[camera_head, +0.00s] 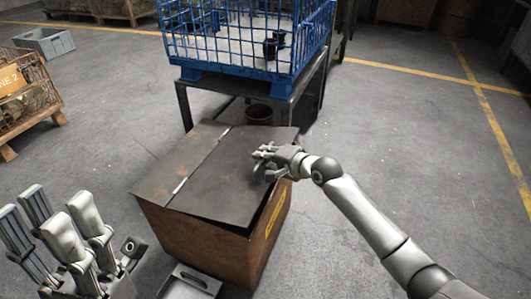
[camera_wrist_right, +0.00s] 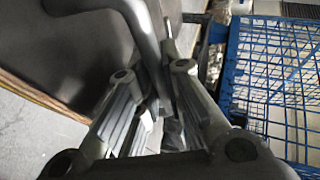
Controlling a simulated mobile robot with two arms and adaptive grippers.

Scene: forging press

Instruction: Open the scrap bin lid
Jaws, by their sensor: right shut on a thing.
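The scrap bin (camera_head: 205,245) is a rusty brown box with a yellow label on its right side, standing in the middle of the head view. Its dark, worn lid (camera_head: 225,180) covers the top, with a seam across it. A narrow dark gap shows under the lid's front edge. My right gripper (camera_head: 262,160) is at the lid's right part. In the right wrist view its fingers (camera_wrist_right: 155,110) are shut on a grey bar-like handle (camera_wrist_right: 148,35) beside the dark lid surface (camera_wrist_right: 85,50). My left gripper (camera_head: 45,210) is open and empty at the lower left, apart from the bin.
A blue wire cage (camera_head: 245,40) sits on a dark stand (camera_head: 310,88) behind the bin; it also shows in the right wrist view (camera_wrist_right: 275,75). A wooden crate (camera_head: 30,95) and a grey tote (camera_head: 45,42) are at the left. Floor to the right is clear.

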